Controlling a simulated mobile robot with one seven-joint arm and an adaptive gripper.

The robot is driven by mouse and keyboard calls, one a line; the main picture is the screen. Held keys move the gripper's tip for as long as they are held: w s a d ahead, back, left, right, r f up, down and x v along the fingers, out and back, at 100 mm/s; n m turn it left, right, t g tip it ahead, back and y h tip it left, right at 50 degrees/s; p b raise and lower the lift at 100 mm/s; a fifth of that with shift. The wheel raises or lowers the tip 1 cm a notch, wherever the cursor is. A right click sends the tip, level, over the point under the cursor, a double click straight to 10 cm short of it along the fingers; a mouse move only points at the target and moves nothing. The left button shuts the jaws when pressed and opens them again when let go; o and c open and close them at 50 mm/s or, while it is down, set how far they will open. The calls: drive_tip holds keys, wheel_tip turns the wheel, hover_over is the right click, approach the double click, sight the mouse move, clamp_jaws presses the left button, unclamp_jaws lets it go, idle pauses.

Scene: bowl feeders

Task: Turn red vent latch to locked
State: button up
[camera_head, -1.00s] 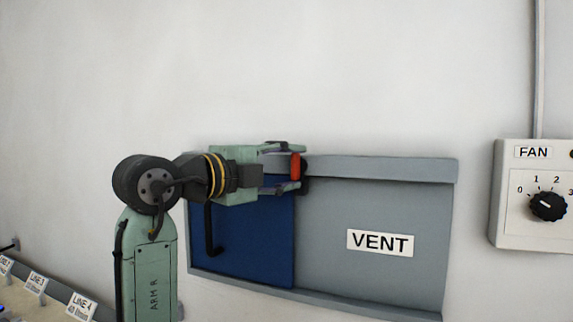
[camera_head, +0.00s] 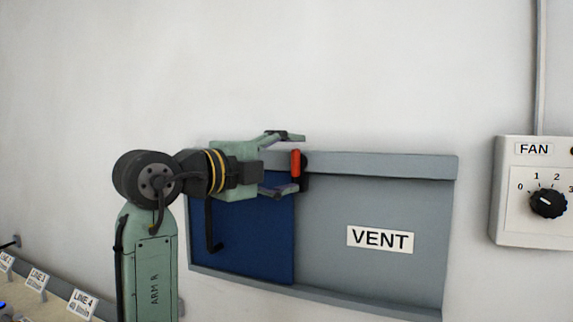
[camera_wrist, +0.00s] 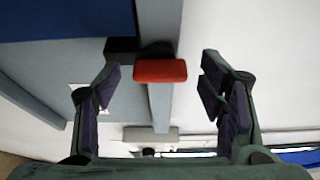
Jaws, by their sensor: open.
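The red vent latch (camera_head: 296,163) stands upright on a dark mount at the upper part of the vent, near the right edge of the blue panel (camera_head: 250,240). My gripper (camera_head: 294,163) is open, with one finger above the latch and one below it. In the wrist view the red latch (camera_wrist: 160,71) lies between the open fingers of my gripper (camera_wrist: 160,88), and clear gaps show on both sides of it. The latch is not gripped.
The grey vent frame (camera_head: 385,168) carries a VENT label (camera_head: 380,240). A black handle (camera_head: 211,230) sits on the blue panel. A FAN box (camera_head: 520,215) with a black knob (camera_head: 548,204) is on the wall at right. Line labels (camera_head: 80,305) stand at lower left.

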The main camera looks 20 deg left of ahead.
drive_tip(key=shift+s, duration=0.1)
drive_tip(key=v, duration=1.2)
